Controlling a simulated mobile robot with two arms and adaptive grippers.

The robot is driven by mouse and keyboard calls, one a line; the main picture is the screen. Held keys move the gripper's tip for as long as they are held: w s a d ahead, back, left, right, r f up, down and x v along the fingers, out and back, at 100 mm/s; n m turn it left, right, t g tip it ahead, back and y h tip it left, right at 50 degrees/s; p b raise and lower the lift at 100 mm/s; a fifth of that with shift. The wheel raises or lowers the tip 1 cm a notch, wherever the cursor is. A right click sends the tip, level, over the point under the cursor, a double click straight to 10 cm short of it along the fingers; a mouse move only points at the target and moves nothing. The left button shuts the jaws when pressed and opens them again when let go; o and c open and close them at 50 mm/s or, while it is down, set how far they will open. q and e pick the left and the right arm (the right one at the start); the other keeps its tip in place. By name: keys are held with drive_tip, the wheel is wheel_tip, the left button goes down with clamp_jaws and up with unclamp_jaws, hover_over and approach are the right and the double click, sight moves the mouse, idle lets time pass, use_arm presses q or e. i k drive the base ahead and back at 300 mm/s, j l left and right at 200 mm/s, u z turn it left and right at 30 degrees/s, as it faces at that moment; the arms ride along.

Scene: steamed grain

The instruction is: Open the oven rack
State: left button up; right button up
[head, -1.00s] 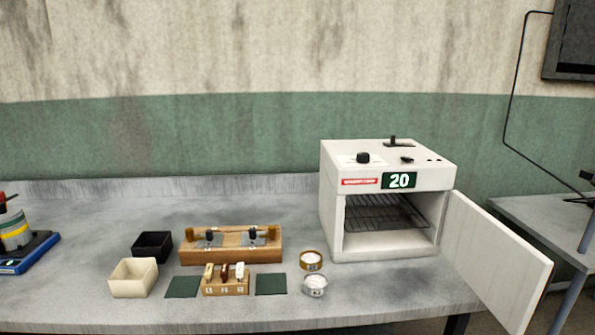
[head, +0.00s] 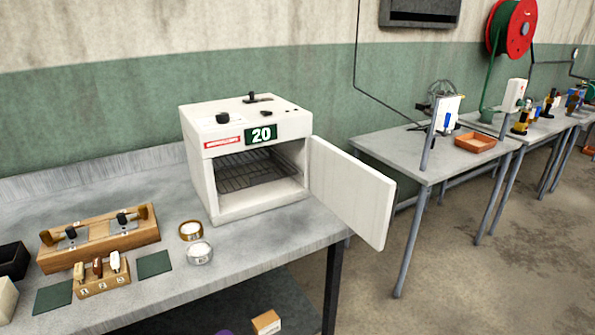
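The white oven (head: 250,155) stands on the grey bench in the middle of the head view. Its display (head: 261,135) reads 20. Its door (head: 350,190) is swung wide open to the right, past the bench's front edge. The dark wire oven rack (head: 250,170) lies inside the chamber and does not stick out past the front opening. Neither of my grippers shows in the head view.
Two small round tins (head: 200,252) stand left of the oven front. A wooden holder (head: 100,240) and a numbered block (head: 101,276) lie further left on the grey bench (head: 240,255). Another table (head: 400,155) stands to the right, beyond open floor.

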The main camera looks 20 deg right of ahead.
sight(268, 177)
drive_tip(key=i+l+u, duration=0.3)
drive_tip(key=l, duration=1.35)
drive_tip(key=k+l+u, duration=0.1)
drive_tip(key=l+u, duration=0.25)
drive_tip(key=l, duration=1.25)
